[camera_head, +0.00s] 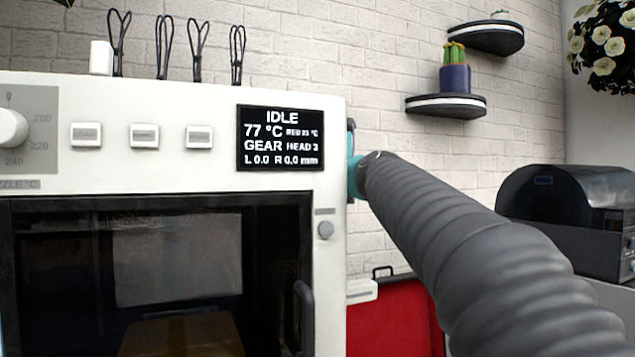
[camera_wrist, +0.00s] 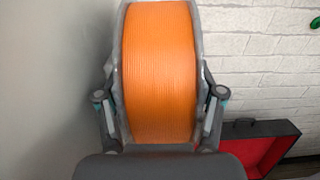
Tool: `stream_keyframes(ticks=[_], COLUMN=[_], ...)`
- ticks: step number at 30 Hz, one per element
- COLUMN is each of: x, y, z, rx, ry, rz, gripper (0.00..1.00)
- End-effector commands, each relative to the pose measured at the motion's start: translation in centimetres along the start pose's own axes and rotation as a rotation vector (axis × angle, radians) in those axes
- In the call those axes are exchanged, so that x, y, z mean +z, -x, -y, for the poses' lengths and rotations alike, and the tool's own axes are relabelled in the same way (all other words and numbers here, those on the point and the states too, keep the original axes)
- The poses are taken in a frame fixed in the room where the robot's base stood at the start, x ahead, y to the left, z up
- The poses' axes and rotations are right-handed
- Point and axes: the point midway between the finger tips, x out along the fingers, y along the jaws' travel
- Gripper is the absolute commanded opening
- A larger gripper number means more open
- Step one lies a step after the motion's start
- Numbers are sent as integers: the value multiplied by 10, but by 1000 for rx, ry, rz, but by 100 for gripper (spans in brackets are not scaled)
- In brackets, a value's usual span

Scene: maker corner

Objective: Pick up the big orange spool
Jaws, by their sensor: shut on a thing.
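The big orange spool (camera_wrist: 160,70) fills the middle of the wrist view, upright, with orange filament wound between grey flanges. My gripper (camera_wrist: 162,112) has a finger against each flange and is shut on the spool. The spool's lower end is hidden behind the gripper's body. In the head view my dark ribbed arm reaches from the lower right toward the right side of a white machine. The spool and the gripper's fingers are hidden there.
The white machine (camera_head: 200,170) with an IDLE display stands at left. An open red case (camera_head: 392,318) lies behind my arm and also shows in the wrist view (camera_wrist: 262,148). A dark domed device (camera_head: 568,215) stands at right. Wall shelves (camera_head: 446,106) hang above.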

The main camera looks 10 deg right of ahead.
Motion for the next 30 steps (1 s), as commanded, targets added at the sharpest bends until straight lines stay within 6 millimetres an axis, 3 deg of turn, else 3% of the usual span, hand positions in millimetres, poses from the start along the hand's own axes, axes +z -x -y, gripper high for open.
stream_keyframes(ticks=[1,7,21,30], x=[7,4,7,7], y=[2,-1,-8,-12], z=[2,32,134,170], rx=[-3,-6,-4,-2], ry=[1,1,1,1], rz=[8,7,8,7], gripper=[20,20,20,20])
